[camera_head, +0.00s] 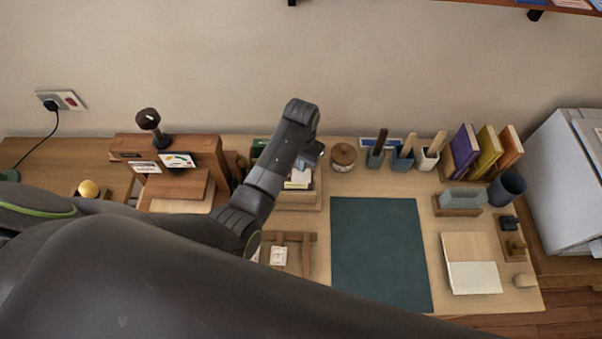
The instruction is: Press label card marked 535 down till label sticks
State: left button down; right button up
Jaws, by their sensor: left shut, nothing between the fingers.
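My left arm reaches in from the left, and its wrist bends down at the back of the desk. My left gripper (308,160) is shut and empty, mostly hidden behind the wrist, close above a wooden box of cards (299,181). A small white card with dark print (279,256) lies by a wooden frame (306,255) in front of that box. Another white label card (145,167) is on the wooden stand at the left. The print is too small to read, so I cannot tell which card is marked 535. My right gripper is not in view.
A dark green mat (378,250) lies bare at the middle. Brush holders (402,160), upright books (487,147) and a dark cup (507,187) stand behind and right. A notebook (473,276) lies at right. A wooden stand (172,150) with a dark-headed stamp is at left.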

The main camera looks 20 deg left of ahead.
aim_at(301, 175)
pick_arm(q)
jog(key=shift+r, duration=1.8)
